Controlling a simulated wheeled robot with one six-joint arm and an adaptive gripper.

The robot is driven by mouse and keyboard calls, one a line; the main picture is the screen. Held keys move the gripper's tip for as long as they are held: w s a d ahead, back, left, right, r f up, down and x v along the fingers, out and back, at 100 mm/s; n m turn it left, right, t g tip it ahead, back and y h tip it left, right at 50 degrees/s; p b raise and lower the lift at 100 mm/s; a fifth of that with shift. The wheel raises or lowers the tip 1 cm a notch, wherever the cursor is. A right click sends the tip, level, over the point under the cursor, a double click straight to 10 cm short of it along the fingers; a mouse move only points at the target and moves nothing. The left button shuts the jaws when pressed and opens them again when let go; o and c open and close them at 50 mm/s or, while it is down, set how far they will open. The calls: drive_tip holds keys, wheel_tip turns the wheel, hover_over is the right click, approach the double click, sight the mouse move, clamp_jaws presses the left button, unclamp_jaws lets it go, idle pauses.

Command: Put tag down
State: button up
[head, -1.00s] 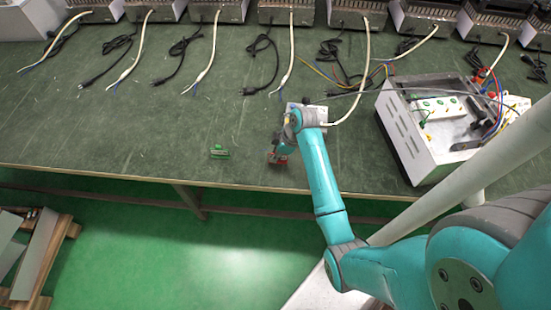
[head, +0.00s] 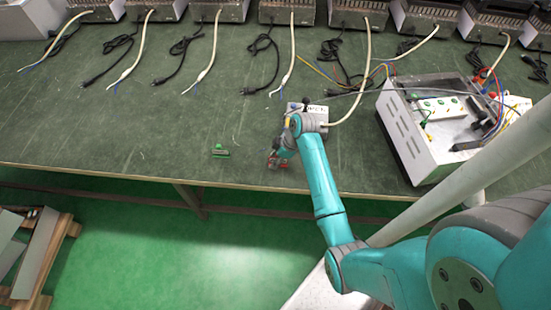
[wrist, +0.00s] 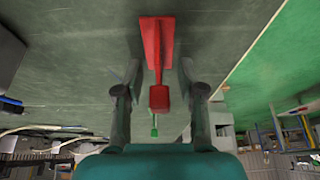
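The red tag (wrist: 157,45), a flat plate with a small block handle, shows in the wrist view between the fingers of my gripper (wrist: 159,72). The fingers stand apart, with a gap on each side of the tag. A similar green tag (head: 220,151) lies on the table to the left, and shows small in the wrist view (wrist: 154,132).
The green table (head: 120,130) is clear around the green tag. An open metal case (head: 405,140) with wiring stands on the right. Cables and heater units line the back.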

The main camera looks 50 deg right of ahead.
drive_tip(key=v, duration=1.2)
drive_tip(key=s+a+f+m, duration=0.1)
drive_tip(key=a+f, duration=0.1)
drive_tip(key=a, duration=0.1)
drive_tip(key=s+a+f+m+t+h, duration=0.1)
drive_tip(key=a+f, duration=0.1)
drive_tip(key=a, duration=0.1)
drive_tip(key=s+a+f+t, duration=0.1)
drive_tip(key=a+f, duration=0.2)
drive_tip(key=shift+s+a+f+m+h, duration=0.1)
drive_tip(key=shift+s+m+h, duration=0.2)
drive_tip(key=shift+m, duration=0.1)
drive_tip(key=s+a+f+m+t+h, duration=0.1)
drive_tip(key=s+a+m+t+h, duration=0.15)
drive_tip(key=s+a, duration=0.5)
drive_tip(key=s+a+r+m+t, duration=0.1)
drive_tip(key=s+a+r+t, duration=0.2)
drive_tip(key=s+r, duration=0.6)
drive_tip(key=s+a+r+m+t+y, duration=0.1)
drive_tip(key=s+a+r+t, duration=0.3)
drive_tip(key=s+r, duration=0.5)
wheel_tip(320, 180, up, 2)
drive_tip(key=shift+s+r, duration=0.1)
drive_tip(key=shift+s, duration=0.15)
